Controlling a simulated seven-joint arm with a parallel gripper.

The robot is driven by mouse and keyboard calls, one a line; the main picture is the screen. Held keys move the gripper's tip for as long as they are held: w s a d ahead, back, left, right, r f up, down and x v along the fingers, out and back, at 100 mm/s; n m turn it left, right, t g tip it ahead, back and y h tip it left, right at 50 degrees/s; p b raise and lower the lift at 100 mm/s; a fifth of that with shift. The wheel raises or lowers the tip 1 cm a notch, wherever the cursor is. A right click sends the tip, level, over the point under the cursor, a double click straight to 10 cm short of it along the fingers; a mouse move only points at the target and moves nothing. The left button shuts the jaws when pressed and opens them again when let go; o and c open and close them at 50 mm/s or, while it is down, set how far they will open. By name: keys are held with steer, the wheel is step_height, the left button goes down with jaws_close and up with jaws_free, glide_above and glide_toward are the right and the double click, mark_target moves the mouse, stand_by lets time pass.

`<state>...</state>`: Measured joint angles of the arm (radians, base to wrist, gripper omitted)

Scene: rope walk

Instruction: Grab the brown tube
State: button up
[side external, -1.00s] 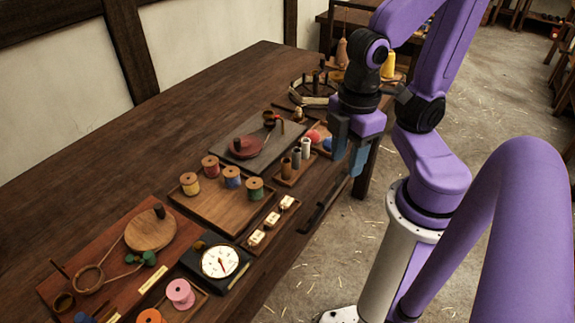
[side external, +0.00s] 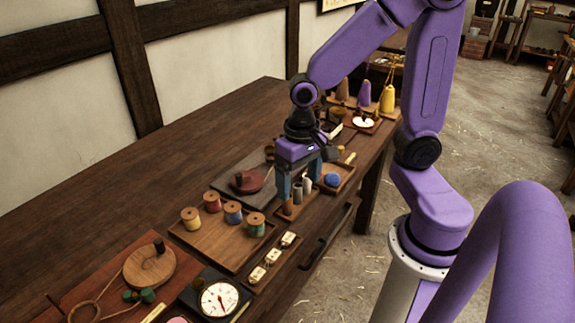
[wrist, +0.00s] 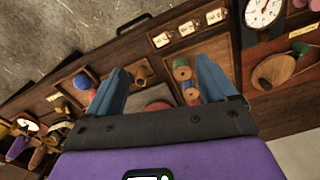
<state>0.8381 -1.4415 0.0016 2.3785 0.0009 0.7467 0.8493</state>
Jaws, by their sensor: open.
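The brown tube (side external: 287,206) stands upright at the near end of a small wooden rack, in line with a grey tube (side external: 297,192) and a pale tube (side external: 307,184). My gripper (side external: 300,180) points down over this rack, open and empty. One finger hangs close above or behind the brown tube; whether they touch cannot be told. In the wrist view a brown tube (wrist: 140,77) shows between the fingers of my gripper (wrist: 162,72), much nearer the left finger. The other tubes are mostly hidden there by that finger.
A tray of several thread spools (side external: 233,212) lies left of the rack. A tray with a blue ball (side external: 332,180) lies on its right. A slate board with a dark red disc (side external: 247,181) is behind. Small labelled blocks (side external: 273,256) and a dial (side external: 219,299) lie nearer the camera.

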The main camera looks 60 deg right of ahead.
steer(key=w+d+f+m, duration=0.5)
steer(key=w+d+m, duration=0.4)
steer(key=m, duration=0.6)
steer(key=shift+d+f, duration=0.15)
steer(key=shift+f, duration=2.7)
steer(key=shift+d+f, duration=0.1)
steer(key=shift+f, duration=2.75)
steer(key=shift+w, duration=0.1)
steer(key=c, duration=1.4)
steer(key=shift+r, duration=4)
